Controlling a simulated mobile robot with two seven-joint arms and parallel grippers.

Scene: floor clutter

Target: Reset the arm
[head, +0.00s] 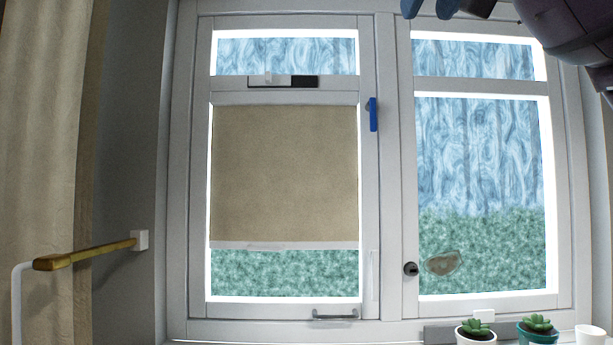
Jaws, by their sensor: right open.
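My right arm comes in at the top right corner, high in front of the window. The dark blue fingers of my right gripper (429,9) show at the top edge, apart from each other with nothing seen between them. The rest of this gripper is partly cut off by the top of the picture. My left gripper is not in view.
A white-framed window (388,200) fills the middle, with a beige blind (284,175) over its left pane. A potted succulent (475,333), another in a teal pot (538,331) and a white cup (590,335) stand at bottom right. A wooden-handled bar (85,256) juts out at left.

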